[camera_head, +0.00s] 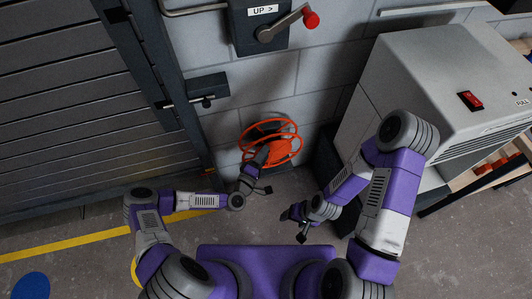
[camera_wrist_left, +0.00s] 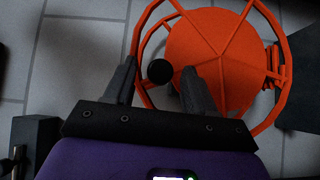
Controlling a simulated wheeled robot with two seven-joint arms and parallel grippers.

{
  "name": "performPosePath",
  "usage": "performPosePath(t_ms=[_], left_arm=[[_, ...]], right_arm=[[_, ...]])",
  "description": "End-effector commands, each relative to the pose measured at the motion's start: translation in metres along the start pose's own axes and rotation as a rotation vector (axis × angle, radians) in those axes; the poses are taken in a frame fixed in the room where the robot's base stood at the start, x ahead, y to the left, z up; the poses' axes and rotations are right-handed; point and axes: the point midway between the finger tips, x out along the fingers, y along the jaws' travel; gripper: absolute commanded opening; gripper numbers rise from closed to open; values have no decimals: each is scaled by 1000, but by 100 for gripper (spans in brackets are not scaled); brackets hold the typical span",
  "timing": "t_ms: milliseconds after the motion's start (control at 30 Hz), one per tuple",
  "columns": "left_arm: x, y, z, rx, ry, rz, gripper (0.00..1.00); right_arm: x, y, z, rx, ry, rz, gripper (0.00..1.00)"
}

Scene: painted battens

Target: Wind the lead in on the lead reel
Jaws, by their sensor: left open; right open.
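The lead reel (camera_head: 283,150) is orange, with open wire rings around a solid disc, low against the grey block wall. It fills the upper right of the left wrist view (camera_wrist_left: 210,45). A round black knob (camera_wrist_left: 158,71) shows in front of the reel's left part. My left gripper (camera_head: 264,162) is open at the reel. In the left wrist view its two fingers (camera_wrist_left: 158,80) stand either side of the knob, without a visible grip on it. My right gripper (camera_head: 297,224) is open and empty, lower and to the right, away from the reel. No loose lead can be made out clearly.
A grey box with a red-handled crank (camera_head: 310,18) is on the wall above. A slatted shutter (camera_head: 70,90) stands left. A large grey machine with a red switch (camera_head: 471,100) stands right. A yellow line (camera_head: 65,241) crosses the floor.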

Motion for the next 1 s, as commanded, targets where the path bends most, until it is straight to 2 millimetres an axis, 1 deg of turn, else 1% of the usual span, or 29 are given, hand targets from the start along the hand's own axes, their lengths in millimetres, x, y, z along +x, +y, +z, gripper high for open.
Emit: performPosePath(t_ms=[33, 100, 200, 467, 500, 567, 833, 867, 1000], left_arm=[[7, -1, 1, 1, -1, 1, 55], [14, -1, 1, 1, -2, 0, 55], [19, -1, 1, 0, -1, -1, 55], [21, 0, 0, 0, -1, -2, 55], [21, 0, 0, 0, -1, -2, 52], [21, 0, 0, 0, -1, -2, 43], [21, 0, 0, 0, -1, -2, 2], [21, 0, 0, 0, -1, -2, 0], [21, 0, 0, 0, -1, -1, 0]], right_arm=[[3, 1, 0, 0, 0, 0, 69], [4, 2, 0, 0, 0, 0, 69], [5, 2, 0, 0, 0, 0, 69], [5, 2, 0, 0, 0, 0, 69], [5, 2, 0, 0, 0, 0, 69], [5, 2, 0, 0, 0, 0, 69], [5, 2, 0, 0, -1, 0, 69], [5, 2, 0, 0, -1, 0, 69], [5, 2, 0, 0, -1, 0, 69]])
